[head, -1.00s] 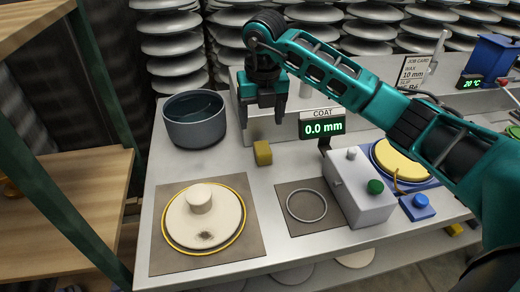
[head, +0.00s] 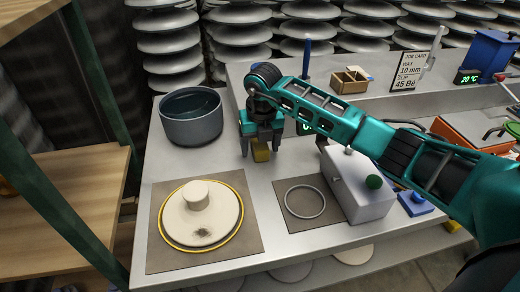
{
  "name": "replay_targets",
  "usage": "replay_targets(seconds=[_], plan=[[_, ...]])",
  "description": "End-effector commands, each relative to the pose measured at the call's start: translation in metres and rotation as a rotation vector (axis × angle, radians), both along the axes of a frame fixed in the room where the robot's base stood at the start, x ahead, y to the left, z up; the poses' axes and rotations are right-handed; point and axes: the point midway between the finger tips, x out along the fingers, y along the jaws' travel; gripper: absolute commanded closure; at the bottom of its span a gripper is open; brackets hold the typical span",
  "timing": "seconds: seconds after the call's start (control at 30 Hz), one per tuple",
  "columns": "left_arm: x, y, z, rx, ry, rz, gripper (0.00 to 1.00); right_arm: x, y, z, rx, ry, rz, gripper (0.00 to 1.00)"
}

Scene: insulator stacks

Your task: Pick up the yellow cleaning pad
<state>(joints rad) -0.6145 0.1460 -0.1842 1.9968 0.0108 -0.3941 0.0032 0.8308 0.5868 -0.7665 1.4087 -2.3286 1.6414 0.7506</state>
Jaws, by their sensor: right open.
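The yellow cleaning pad (head: 261,152) is a small block on the grey bench top, right of the dark pot. My right gripper (head: 261,149) points down directly over it, with one finger on each side of the pad. The fingers are open, and I cannot tell whether they touch it. The gripper hides the pad's upper part. My left gripper is not in view.
A dark grey pot (head: 192,119) stands left of the gripper. In front are a cream disc (head: 180,222) on a brown mat, a thin ring (head: 305,215) on another mat, and a grey box (head: 362,195) with a green knob. A raised shelf runs behind.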

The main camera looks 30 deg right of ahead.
Motion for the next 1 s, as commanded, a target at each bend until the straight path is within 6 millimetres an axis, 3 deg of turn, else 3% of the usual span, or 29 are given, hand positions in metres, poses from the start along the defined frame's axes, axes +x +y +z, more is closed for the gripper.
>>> replay_targets(seconds=[0.1,0.67,1.0], plan=[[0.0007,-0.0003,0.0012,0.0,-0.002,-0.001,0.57,0.0,0.0,0.0003,0.0,0.0,0.0,0.3],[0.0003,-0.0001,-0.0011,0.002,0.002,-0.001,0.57,0.0,-0.0001,0.0007,0.0,0.0,-0.001,0.83],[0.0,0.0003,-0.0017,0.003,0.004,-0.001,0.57,0.0004,-0.0002,0.0056,0.0,-0.001,-0.001,0.83]])
